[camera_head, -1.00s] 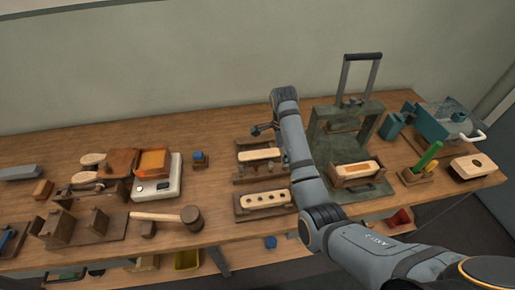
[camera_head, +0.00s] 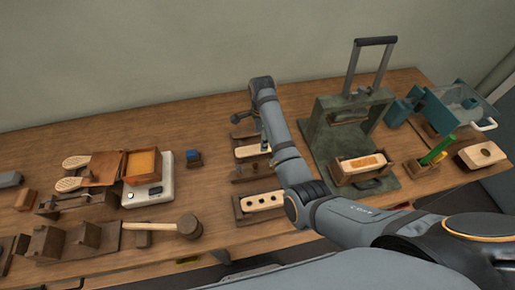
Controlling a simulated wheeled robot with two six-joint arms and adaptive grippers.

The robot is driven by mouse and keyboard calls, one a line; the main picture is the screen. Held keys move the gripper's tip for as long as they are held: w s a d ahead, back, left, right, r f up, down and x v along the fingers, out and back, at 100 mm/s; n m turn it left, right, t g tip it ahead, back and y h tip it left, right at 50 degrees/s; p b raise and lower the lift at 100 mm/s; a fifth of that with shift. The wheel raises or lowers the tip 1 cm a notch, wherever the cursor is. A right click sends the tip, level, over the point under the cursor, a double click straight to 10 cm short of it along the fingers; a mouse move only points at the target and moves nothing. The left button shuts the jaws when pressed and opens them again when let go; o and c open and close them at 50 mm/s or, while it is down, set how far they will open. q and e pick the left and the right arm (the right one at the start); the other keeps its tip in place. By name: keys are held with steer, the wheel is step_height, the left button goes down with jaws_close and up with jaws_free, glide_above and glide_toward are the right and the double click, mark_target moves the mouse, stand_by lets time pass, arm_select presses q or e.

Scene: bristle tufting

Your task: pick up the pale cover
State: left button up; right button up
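A pale, plain wooden piece (camera_head: 249,151), which looks like the pale cover, lies in a dark wooden holder (camera_head: 251,174) near the middle of the bench. My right arm comes in from the lower right, and its gripper (camera_head: 263,138) is at the right end of this piece. The arm and wrist partly hide the gripper and that end, so I cannot tell whether the fingers touch it or are open. My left gripper is out of view.
A pale block with holes (camera_head: 263,202) sits in a tray just in front. A green press (camera_head: 325,137) with a tall handle stands right of my arm. A mallet (camera_head: 188,227), a white scale (camera_head: 150,192) and a small blue-topped block (camera_head: 193,156) are to the left.

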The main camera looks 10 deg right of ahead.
mark_target(258, 149)
steer(key=shift+a+f+p, duration=0.2)
steer(key=shift+f+p, duration=0.15)
steer(key=shift+f, duration=0.7)
step_height(258, 149, down, 3)
steer(key=shift+r, duration=0.2)
steer(key=shift+w+f, duration=0.1)
steer(key=shift+f, duration=0.1)
steer(key=c, duration=0.5)
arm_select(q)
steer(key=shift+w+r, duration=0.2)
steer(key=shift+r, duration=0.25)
arm_select(e)
steer(key=c, duration=0.7)
steer(key=shift+r, duration=0.1)
